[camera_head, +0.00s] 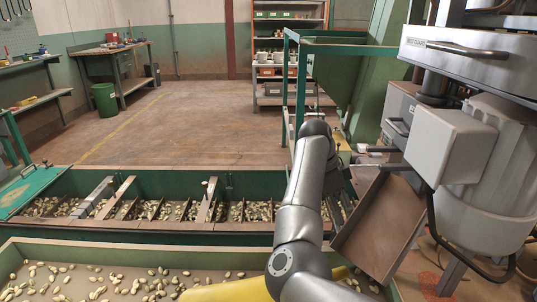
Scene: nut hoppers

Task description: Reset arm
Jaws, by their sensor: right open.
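My right arm rises from the bottom edge over the front trough, bends at the top and turns down beside the machine. My right gripper (346,188) is small and mostly hidden behind my own arm, near the upper left edge of the machine's metal chute. It is open, and I see nothing held in it. My left arm and left gripper are not in view.
A long green trough (150,238) with dividers holds nuts. A nearer tray (120,262) holds scattered nuts. A yellow object (225,292) lies low in front. The machine (480,150) and its chute (375,228) crowd the right. The floor (190,125) behind is clear.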

